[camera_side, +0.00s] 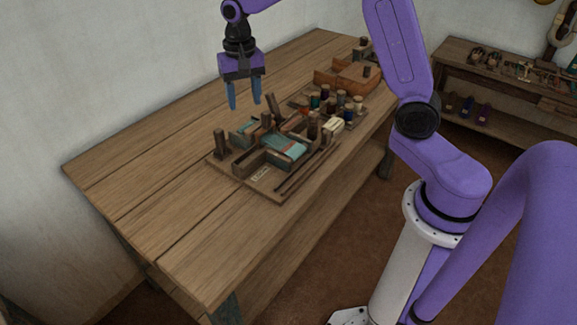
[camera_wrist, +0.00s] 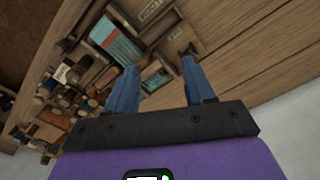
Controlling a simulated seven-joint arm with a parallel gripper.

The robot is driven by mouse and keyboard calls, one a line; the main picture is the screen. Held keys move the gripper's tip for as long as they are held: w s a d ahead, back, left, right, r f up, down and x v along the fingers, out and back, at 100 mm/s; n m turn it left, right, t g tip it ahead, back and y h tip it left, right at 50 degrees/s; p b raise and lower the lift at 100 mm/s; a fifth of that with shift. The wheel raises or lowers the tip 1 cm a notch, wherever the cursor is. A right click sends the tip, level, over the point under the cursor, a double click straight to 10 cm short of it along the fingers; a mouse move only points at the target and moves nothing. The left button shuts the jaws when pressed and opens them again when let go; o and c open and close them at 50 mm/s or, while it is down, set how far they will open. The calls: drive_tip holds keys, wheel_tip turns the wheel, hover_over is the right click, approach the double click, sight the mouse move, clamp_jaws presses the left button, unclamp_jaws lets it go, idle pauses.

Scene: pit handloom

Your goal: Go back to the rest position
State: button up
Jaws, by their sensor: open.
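My gripper (camera_side: 244,102) has blue fingers and points down above the wooden table (camera_side: 130,165). Its fingers are apart with nothing between them. In the side view it hangs clear of the table, above the back of a wooden board (camera_side: 281,192) with compartments. The wrist view also shows my gripper (camera_wrist: 156,75) open, with the board's teal-filled compartments (camera_wrist: 117,42) beyond the fingers. No rest position is marked in either view.
Several thread spools (camera_side: 346,108) stand behind the board, with an orange-brown divided tray (camera_side: 345,80) farther back. An upright peg (camera_side: 219,145) stands at the board's left corner. The table's left front is bare. A shelf (camera_side: 500,85) stands at the right wall.

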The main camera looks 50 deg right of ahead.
drive_tip(key=s+a+r+n, duration=0.1)
drive_tip(key=s+a+n, duration=0.25)
drive_tip(key=s, duration=0.35)
drive_tip(key=s+a+r+n, duration=0.1)
drive_tip(key=s+a+n, duration=0.2)
drive_tip(key=s+n, duration=0.35)
drive_tip(key=s+d+n, duration=0.2)
drive_tip(key=s+n, duration=0.2)
drive_tip(key=s, duration=0.5)
drive_tip(key=s+d+f+n, duration=0.1)
drive_tip(key=s+n, duration=0.3)
drive_tip(key=s, duration=0.6)
drive_tip(key=shift+d+f+n, duration=0.2)
drive_tip(key=shift+d+n, duration=0.1)
drive_tip(key=shift+d, duration=0.15)
